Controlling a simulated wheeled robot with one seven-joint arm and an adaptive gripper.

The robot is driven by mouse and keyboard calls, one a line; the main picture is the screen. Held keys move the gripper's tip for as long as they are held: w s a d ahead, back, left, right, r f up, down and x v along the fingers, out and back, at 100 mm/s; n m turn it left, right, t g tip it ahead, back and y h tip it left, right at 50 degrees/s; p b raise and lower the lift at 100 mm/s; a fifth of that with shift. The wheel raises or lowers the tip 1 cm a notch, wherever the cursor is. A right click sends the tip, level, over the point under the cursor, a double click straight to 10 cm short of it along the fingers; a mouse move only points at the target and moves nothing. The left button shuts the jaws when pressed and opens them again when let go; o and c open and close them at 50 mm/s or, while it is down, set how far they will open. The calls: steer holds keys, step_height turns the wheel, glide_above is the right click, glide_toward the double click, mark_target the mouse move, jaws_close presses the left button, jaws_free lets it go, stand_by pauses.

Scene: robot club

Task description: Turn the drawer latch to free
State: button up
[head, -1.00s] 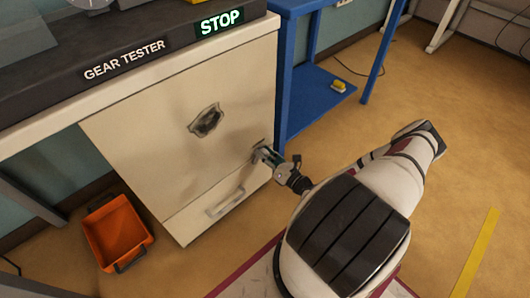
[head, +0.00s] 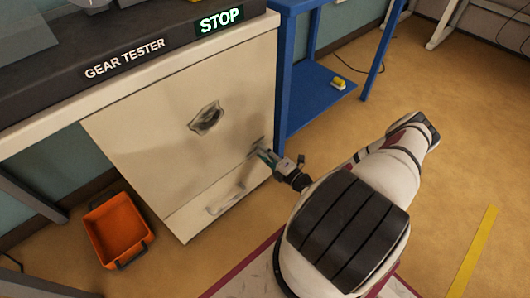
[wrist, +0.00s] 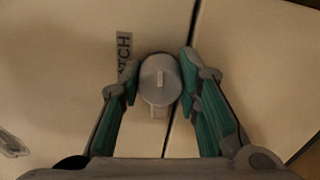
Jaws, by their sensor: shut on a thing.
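The drawer latch (wrist: 160,76) is a round grey knob with a pale mark on its face and a small tab at its lower edge. It sits beside the dark seam between two cream panels in the wrist view. My gripper (wrist: 158,84) has a finger on each side of the knob and is shut on it. A label ending in "TCH" (wrist: 124,52) is partly hidden by the left finger. In the head view my gripper (head: 261,150) reaches the cabinet's right side above the drawer (head: 222,202), and it hides the latch there. The drawer looks closed.
A recessed handle (head: 206,118) is on the cabinet's upper panel. An orange bin (head: 118,232) stands on the floor at left. A blue shelf unit (head: 318,92) with a small yellow item (head: 338,84) stands right of the cabinet. The floor at right is open.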

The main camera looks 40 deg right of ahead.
steer(key=shift+m, duration=0.6)
steer(key=o, duration=1.1)
steer(key=shift+o, duration=0.2)
steer(key=s, duration=1.2)
steer(key=shift+d, duration=0.2)
